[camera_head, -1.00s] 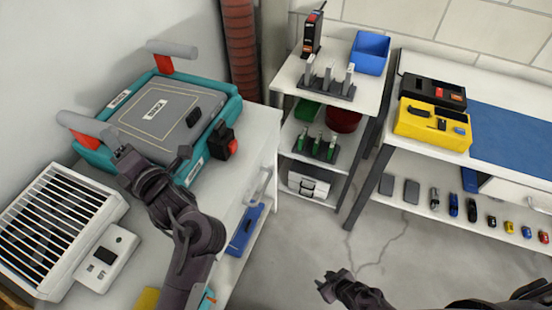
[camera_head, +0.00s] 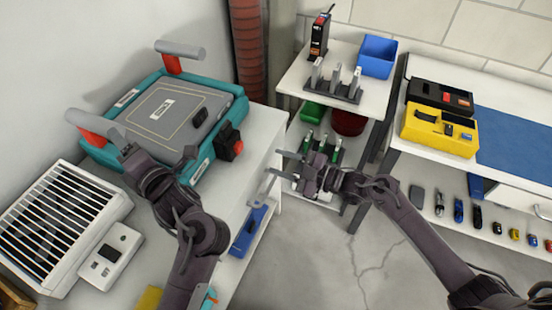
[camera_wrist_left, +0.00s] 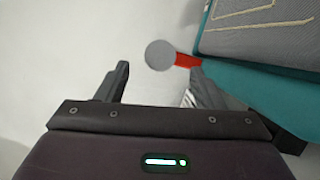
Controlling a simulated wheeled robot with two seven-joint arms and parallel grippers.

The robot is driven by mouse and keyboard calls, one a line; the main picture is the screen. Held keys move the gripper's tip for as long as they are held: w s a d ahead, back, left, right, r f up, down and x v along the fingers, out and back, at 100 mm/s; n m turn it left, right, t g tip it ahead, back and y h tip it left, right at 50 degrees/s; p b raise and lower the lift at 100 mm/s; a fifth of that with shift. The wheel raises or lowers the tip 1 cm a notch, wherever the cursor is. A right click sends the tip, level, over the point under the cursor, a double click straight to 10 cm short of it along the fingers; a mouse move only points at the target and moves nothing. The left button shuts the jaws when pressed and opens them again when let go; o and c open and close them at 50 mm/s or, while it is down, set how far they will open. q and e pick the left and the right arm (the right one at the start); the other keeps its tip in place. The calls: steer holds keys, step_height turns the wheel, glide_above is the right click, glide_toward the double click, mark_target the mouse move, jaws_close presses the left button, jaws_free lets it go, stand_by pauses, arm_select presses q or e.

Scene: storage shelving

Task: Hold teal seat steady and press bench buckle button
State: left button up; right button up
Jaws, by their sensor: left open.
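The teal seat (camera_head: 228,113) with a grey cushion (camera_head: 170,110) lies on the white bench at the left. It has two grey padded handles on red posts. A black buckle with a red button (camera_head: 238,147) is on its right side. My left gripper (camera_head: 155,153) is open at the seat's near edge. In the left wrist view, a grey handle end (camera_wrist_left: 160,55) and its red post show between or just beyond the fingertips; contact cannot be told. My right gripper (camera_head: 287,167) appears open and empty, right of the buckle and apart from it, pointing left.
A white slatted box (camera_head: 60,220) and a white device (camera_head: 110,258) sit in front of the seat. A shelf rack (camera_head: 295,78) stands behind my right gripper. A yellow case (camera_head: 437,130) is on the right table.

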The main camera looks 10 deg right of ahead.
arm_select(q)
steer(key=shift+w+a+r, duration=0.1)
steer(key=shift+w+a, duration=0.25)
steer(key=shift+w, duration=0.15)
steer(key=x, duration=0.6)
steer(key=shift+w+a, duration=0.2)
arm_select(e)
steer(key=shift+a+r, duration=0.1)
steer(key=shift+r, duration=0.2)
arm_select(q)
steer(key=shift+c, duration=0.3)
jaws_close()
arm_select(e)
steer(key=shift+c, duration=0.5)
